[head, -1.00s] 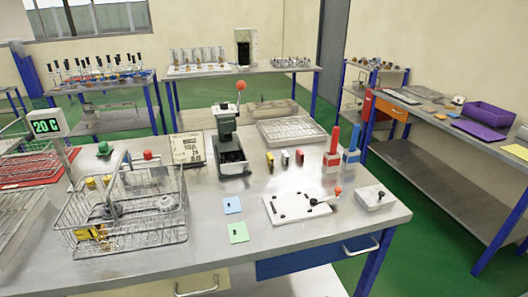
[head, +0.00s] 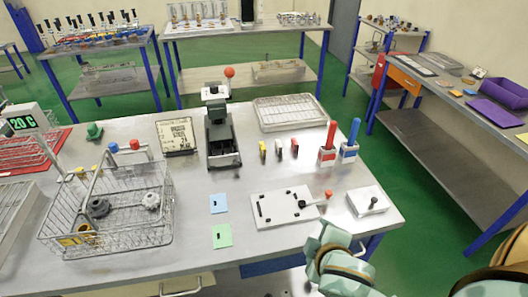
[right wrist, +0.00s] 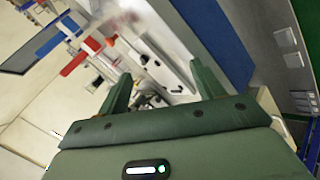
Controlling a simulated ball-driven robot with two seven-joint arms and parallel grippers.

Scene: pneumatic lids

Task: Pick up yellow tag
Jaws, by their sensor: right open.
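A small upright yellow tag (head: 263,149) stands on the metal table, left of a white tag (head: 279,147) and a red tag (head: 294,146). My right gripper (head: 322,240) is at the table's front edge, right of the middle, well short of the yellow tag. In the right wrist view its two green fingers (right wrist: 163,88) are spread apart with nothing held between them. I cannot make out the yellow tag in that tilted, partly blurred view. My left gripper is not in view.
A wire basket (head: 105,235) stands at left. A press with a red knob (head: 221,135) stands behind the tags' left side. Red (head: 328,150) and blue (head: 350,147) upright tools stand right of them. A white plate (head: 284,209) lies in front.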

